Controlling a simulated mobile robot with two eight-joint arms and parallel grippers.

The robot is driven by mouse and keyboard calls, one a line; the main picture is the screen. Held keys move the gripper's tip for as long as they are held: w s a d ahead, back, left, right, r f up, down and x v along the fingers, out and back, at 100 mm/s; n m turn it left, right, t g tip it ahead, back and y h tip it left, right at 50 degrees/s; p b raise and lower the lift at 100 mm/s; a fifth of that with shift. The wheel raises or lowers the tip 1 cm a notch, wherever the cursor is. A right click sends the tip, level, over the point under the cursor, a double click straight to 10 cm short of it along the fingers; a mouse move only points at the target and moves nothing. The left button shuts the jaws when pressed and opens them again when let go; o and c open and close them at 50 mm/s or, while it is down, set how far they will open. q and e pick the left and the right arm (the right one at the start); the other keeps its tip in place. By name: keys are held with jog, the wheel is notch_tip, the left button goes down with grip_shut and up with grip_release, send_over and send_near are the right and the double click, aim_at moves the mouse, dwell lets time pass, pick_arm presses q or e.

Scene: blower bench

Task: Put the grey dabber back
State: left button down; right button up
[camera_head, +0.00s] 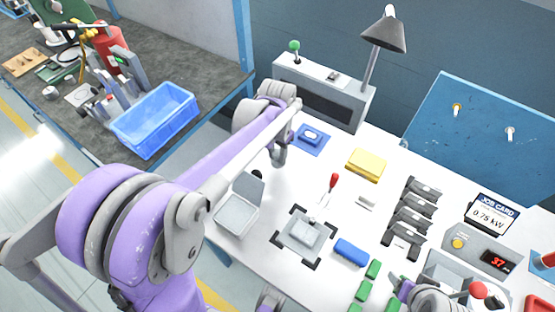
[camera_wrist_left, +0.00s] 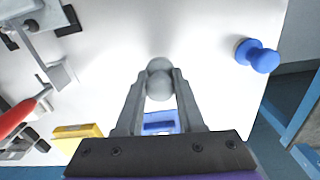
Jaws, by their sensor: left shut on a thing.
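My left gripper (camera_head: 280,160) hangs over the white bench, in front of the blue pad. In the left wrist view its two fingers (camera_wrist_left: 159,92) are shut on the grey dabber (camera_wrist_left: 158,78), whose rounded grey end shows between and beyond the fingertips. In the head view the dabber is hard to make out against the gripper. A blue dabber (camera_wrist_left: 257,56) stands apart to the right in the wrist view. The blue pad (camera_head: 324,138) with a blue block on it lies behind the gripper. My right gripper (camera_head: 408,290) shows only partly at the lower right, its jaws unclear.
An open grey tin (camera_head: 236,214) lies left of the black-cornered fixture (camera_head: 304,233). A lamp (camera_head: 384,33) stands behind. White bench is clear around the gripper.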

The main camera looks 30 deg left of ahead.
aim_at(277, 160)
pick_arm(q)
jog(key=shift+f, duration=1.3)
pick_arm(e)
jog(key=shift+f, duration=0.15)
pick_arm(q)
jog(key=shift+f, duration=0.1)
jog(key=shift+f, duration=0.15)
pick_arm(e)
jog(key=shift+f, duration=0.2)
pick_arm(q)
jog(key=c, duration=0.5)
grip_release()
jog(key=shift+r, duration=0.2)
pick_arm(e)
jog(key=shift+r, duration=0.15)
pick_arm(q)
jog(key=shift+r, duration=0.3)
pick_arm(e)
jog(key=shift+r, duration=0.1)
pick_arm(q)
notch_tip(277, 160, up, 12)
jog(key=shift+f+p, duration=0.25)
jog(key=shift+p, duration=0.15)
pick_arm(e)
jog(key=shift+w+r, duration=0.1)
jog(key=shift+r, duration=0.4)
